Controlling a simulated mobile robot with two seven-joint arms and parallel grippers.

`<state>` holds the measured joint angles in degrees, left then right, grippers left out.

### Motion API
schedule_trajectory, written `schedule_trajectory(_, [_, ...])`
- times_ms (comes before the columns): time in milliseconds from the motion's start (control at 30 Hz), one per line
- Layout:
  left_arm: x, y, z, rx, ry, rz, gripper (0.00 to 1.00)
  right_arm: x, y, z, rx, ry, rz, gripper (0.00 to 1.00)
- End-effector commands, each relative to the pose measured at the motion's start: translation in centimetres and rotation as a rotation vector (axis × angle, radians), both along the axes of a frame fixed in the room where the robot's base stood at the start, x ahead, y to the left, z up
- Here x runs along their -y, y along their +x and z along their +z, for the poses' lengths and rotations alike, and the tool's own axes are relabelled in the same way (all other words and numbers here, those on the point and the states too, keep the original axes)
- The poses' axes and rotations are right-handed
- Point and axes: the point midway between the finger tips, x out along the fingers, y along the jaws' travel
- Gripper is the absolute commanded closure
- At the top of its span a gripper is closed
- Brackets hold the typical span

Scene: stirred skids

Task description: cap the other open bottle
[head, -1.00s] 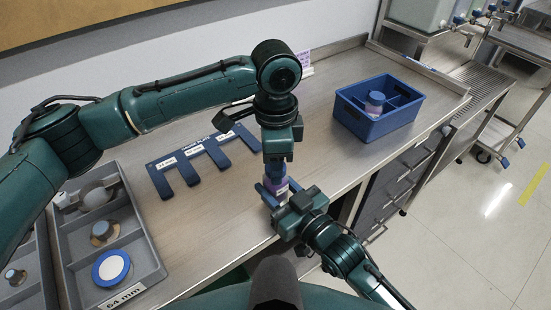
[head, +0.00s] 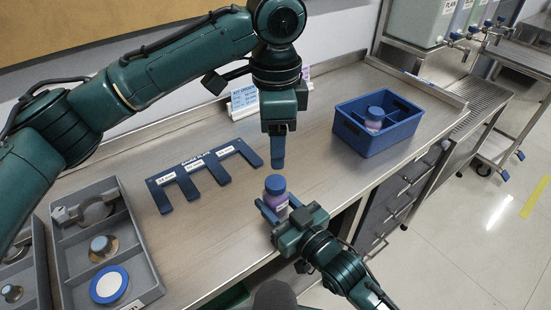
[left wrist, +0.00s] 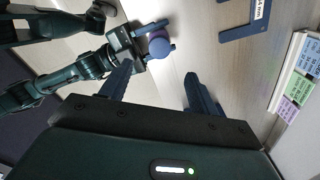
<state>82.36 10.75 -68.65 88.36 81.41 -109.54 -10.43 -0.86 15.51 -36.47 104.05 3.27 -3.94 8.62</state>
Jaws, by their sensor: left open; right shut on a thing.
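A purple bottle (head: 278,200) with a blue cap (head: 275,184) on top stands upright near the table's front edge. My right gripper (head: 272,211) is shut around its body. The capped bottle also shows in the left wrist view (left wrist: 158,46), seen from above with my right gripper on it. My left gripper (head: 278,160) is empty and points down above and slightly behind the cap, apart from it. In the left wrist view its two fingers (left wrist: 160,88) stand wide apart. A second bottle with a blue cap (head: 375,113) stands in the blue crate (head: 372,148).
A blue slotted gauge plate (head: 190,172) lies at the middle left. A grey compartment tray (head: 140,250) at the left holds a round white-and-blue disc (head: 109,284) and metal parts. A label stand (head: 243,99) is at the wall.

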Motion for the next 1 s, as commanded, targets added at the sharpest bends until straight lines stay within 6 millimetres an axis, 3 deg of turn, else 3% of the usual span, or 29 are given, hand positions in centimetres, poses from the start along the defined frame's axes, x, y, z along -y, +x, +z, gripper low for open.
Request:
schedule_trajectory(200, [0.0,0.0,2.3,0.0,0.0,0.0,0.39,0.0,0.0,0.0,-0.001,-0.001,0.0,1.0])
schedule_trajectory(500, [0.0,0.0,2.6,-0.001,0.001,-0.001,0.39,0.0,0.0,0.0,-0.001,-0.001,0.0,1.0])
schedule_trajectory(533, [0.0,0.0,2.6,-0.001,0.0,-0.001,0.39,0.0,0.0,0.0,-0.001,-0.001,0.0,0.58])
schedule_trajectory(833, [0.0,0.0,2.5,-0.001,0.001,-0.001,0.39,0.0,0.0,0.0,0.0,0.0,0.0,0.34])
schedule_trajectory(1000, [0.0,0.0,2.5,-0.001,0.001,-0.001,0.39,0.0,0.0,0.0,0.0,0.0,0.0,0.34])
